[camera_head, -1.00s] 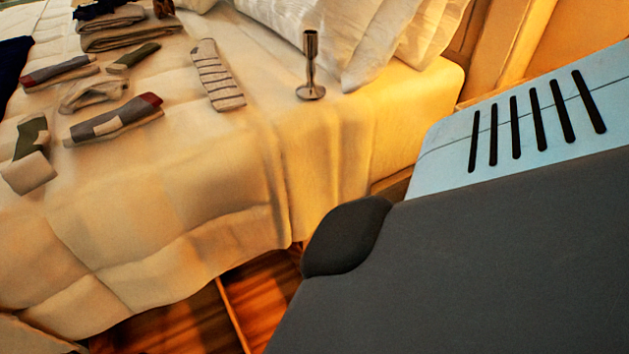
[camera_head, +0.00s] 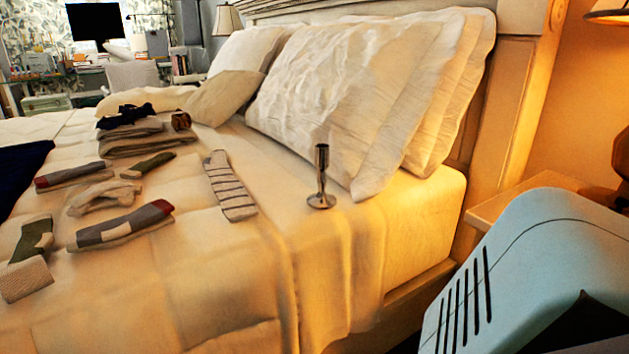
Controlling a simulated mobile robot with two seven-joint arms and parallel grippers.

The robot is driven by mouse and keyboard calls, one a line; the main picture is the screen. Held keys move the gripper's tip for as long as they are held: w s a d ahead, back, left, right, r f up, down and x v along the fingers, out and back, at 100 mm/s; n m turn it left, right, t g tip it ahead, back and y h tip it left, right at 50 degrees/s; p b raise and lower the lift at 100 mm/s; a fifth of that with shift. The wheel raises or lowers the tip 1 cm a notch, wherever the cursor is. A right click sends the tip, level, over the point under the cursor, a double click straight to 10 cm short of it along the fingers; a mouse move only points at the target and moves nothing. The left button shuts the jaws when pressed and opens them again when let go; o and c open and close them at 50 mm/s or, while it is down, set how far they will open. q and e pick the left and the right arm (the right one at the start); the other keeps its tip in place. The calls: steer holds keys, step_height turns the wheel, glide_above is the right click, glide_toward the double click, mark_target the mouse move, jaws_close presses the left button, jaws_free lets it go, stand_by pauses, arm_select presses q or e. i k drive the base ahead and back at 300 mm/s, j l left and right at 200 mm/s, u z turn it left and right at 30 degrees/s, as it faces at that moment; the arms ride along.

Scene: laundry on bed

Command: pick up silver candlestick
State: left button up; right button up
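The silver candlestick (camera_head: 321,178) stands upright on the bed (camera_head: 210,300), near its right edge and just in front of the large pillows. It has a round base, a thin stem and a wider cup on top. Nothing touches it. Neither of my grippers shows in the head view. A light-blue and dark part of my own body fills the lower right corner.
A striped sock (camera_head: 230,186) lies left of the candlestick. Several more socks and folded clothes (camera_head: 134,141) lie farther left. White pillows (camera_head: 330,85) lean on the headboard (camera_head: 500,110) behind. A nightstand (camera_head: 520,199) stands at the right.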

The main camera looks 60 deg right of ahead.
mark_target(321, 199)
steer(key=i+j, duration=0.35)
steer(key=z, duration=2.05)
